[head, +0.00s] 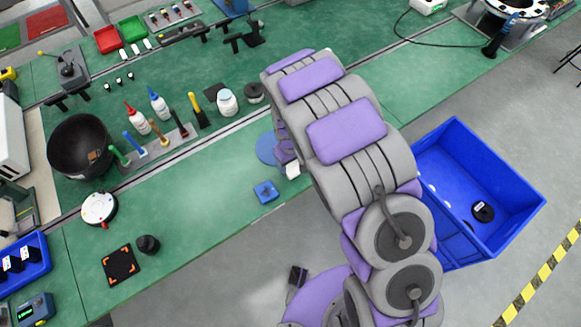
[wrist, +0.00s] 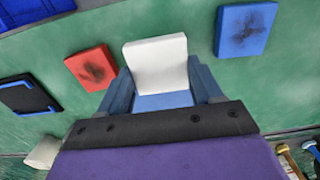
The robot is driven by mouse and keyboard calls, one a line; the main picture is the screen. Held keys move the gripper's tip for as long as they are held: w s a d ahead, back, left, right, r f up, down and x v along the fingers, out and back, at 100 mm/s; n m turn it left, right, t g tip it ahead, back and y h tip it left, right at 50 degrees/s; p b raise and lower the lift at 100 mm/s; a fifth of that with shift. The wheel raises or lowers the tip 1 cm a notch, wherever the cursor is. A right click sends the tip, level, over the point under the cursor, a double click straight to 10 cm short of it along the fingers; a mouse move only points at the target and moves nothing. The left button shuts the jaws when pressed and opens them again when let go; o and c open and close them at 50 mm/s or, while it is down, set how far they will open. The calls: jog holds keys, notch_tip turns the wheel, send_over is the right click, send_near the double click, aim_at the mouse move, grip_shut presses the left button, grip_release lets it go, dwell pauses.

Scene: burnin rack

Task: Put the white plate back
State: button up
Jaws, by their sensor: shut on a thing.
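In the wrist view my gripper (wrist: 160,85) is shut on the white plate (wrist: 158,62), a pale block between its two blue-grey jaws. Below the plate, a blue surface shows between the jaws; I cannot tell what it belongs to. Green bench surface lies behind the plate, and I cannot tell the gap. In the head view my arm reaches over the front of the bench, and a small white piece (head: 292,170), which looks like the plate, shows beside it. The gripper itself is mostly hidden there.
In the wrist view a red plate (wrist: 92,68) and a blue plate (wrist: 245,28), both dark-smudged, flank the white one. A black-and-blue piece (wrist: 28,95) lies left. In the head view, bottles and tools stand behind on the green bench (head: 200,185); a blue crate (head: 455,190) stands right.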

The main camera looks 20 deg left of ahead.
aim_at(288, 168)
jog(key=f, duration=0.3)
jog(key=shift+a+f+b, duration=0.1)
jog(key=shift+a+b, duration=0.25)
jog(key=shift+a+f, duration=0.25)
jog(key=shift+f, duration=0.05)
jog(key=shift+d, duration=0.15)
jog(key=o, duration=0.9)
jog(key=shift+d+r, duration=0.1)
jog(key=shift+d, duration=0.15)
jog(key=shift+o, duration=0.7)
jog(key=shift+a, duration=0.25)
notch_tip(288, 168, up, 12)
jog(key=shift+r+p, duration=0.1)
jog(key=shift+p, duration=0.85)
